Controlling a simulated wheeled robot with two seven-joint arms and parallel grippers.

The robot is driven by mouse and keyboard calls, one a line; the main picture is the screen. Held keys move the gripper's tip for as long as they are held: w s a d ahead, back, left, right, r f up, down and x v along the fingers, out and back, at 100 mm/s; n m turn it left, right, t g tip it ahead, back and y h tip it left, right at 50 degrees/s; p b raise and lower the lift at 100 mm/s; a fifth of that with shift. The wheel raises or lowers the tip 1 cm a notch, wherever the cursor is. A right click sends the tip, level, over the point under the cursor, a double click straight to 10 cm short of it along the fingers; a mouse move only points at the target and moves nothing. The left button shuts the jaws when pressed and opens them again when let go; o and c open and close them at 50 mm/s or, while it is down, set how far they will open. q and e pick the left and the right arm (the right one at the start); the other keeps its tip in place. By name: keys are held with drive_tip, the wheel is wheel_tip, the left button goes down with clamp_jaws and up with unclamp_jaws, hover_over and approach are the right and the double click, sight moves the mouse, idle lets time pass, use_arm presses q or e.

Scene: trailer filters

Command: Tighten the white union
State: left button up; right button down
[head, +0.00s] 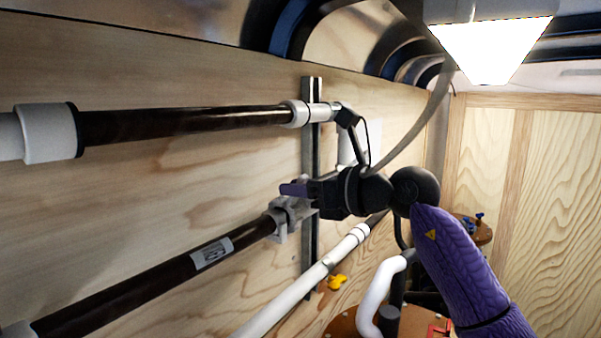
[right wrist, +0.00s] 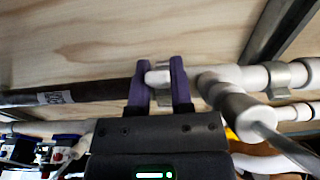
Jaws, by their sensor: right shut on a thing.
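The white union (head: 281,222) is at the right end of the lower dark pipe (head: 170,275), along the plywood wall. My right gripper (head: 291,190) reaches in from the right, with its purple fingers at the union. In the right wrist view, the two fingers (right wrist: 158,66) stand on either side of a white part of the union (right wrist: 158,78) and are shut on it. The dark pipe ends by the left finger. The fingers and gripper body hide much of the union. My left gripper is in neither view.
An upper dark pipe (head: 190,124) with white end fittings (head: 48,133) runs above. A metal strut (head: 310,250) stands on the wall behind my gripper. A lower white pipe (head: 300,288) and a yellow valve handle (head: 337,282) are below. A bright lamp (head: 490,45) hangs at upper right.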

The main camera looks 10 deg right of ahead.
drive_tip(key=shift+r, duration=0.15)
idle(0.3)
drive_tip(key=c, duration=0.5)
unclamp_jaws()
drive_tip(key=shift+w, duration=0.1)
drive_tip(key=shift+s+d, duration=0.25)
drive_tip(key=b+v, duration=0.4)
drive_tip(key=v, duration=0.5)
drive_tip(key=shift+s+r+b, duration=0.15)
drive_tip(key=shift+r+b, duration=0.05)
drive_tip(key=shift+b, duration=0.1)
